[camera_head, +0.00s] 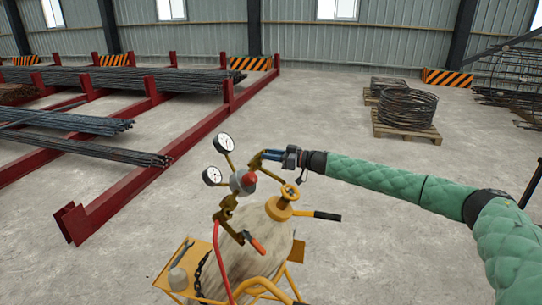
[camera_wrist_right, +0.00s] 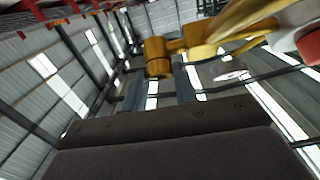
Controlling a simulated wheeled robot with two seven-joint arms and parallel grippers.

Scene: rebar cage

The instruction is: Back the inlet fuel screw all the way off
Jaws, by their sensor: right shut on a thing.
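In the right wrist view the screw is a ribbed brass knob (camera_wrist_right: 157,57). My right gripper (camera_head: 272,155) is shut on it from the right; the fingers partly hide the grip. My left gripper is not in view.
A red hose (camera_head: 220,260) hangs at the left of the cylinder. Red racks (camera_head: 150,180) with rebar fill the left; wire coils (camera_head: 407,108) lie on a pallet behind.

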